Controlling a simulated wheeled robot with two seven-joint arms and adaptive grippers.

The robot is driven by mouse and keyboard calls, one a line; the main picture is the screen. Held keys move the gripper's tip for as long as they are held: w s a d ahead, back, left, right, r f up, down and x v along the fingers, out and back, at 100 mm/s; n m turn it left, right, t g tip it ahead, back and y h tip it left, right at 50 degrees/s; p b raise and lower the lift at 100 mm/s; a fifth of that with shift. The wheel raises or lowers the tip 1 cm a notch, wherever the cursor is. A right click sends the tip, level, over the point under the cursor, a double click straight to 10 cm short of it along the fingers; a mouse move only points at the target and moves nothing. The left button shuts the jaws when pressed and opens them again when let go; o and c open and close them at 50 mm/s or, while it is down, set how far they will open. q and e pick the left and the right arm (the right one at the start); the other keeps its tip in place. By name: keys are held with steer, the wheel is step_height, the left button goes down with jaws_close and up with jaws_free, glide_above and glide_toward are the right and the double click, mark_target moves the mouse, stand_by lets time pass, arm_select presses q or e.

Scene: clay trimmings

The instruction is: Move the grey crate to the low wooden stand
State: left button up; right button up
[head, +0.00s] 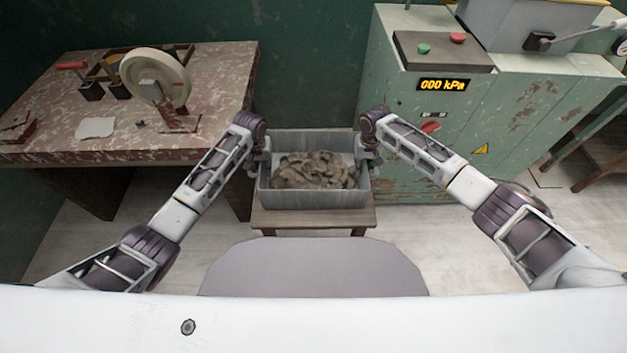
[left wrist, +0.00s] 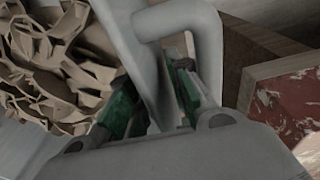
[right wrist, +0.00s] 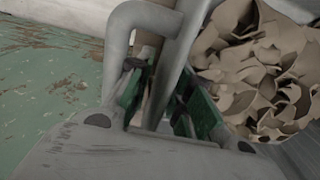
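The grey crate (head: 313,198) is an open box filled with lumpy clay trimmings. In the head view it is level at the low wooden stand (head: 315,219), whose front edge shows below it. I cannot tell whether its base touches the stand. My left gripper (head: 262,160) is at the crate's left end, and my right gripper (head: 367,158) at its right end. In the left wrist view the green finger pads (left wrist: 152,105) straddle the crate's end wall and handle (left wrist: 185,20). The right wrist view shows the same at the other handle (right wrist: 140,18). Both appear shut on the crate; the contact is partly hidden.
A worn reddish table (head: 215,85) with a wheel and tools stands to the left. A green machine cabinet (head: 400,110) with a pressure display stands close on the right. Another wooden stand (head: 600,145) shows at the far right edge. Pale floor (head: 170,240) lies open at the front.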

arm_select(q)
steer(key=shift+s+r, duration=0.2)
steer(key=shift+r, duration=1.45)
steer(key=shift+s+r, duration=0.2)
steer(key=shift+r, duration=1.45)
arm_select(e)
steer(key=shift+d, duration=0.15)
steer(key=shift+r, duration=0.1)
steer(key=shift+r, duration=5.9)
arm_select(q)
steer(key=shift+r, duration=0.1)
arm_select(e)
steer(key=shift+r, duration=0.1)
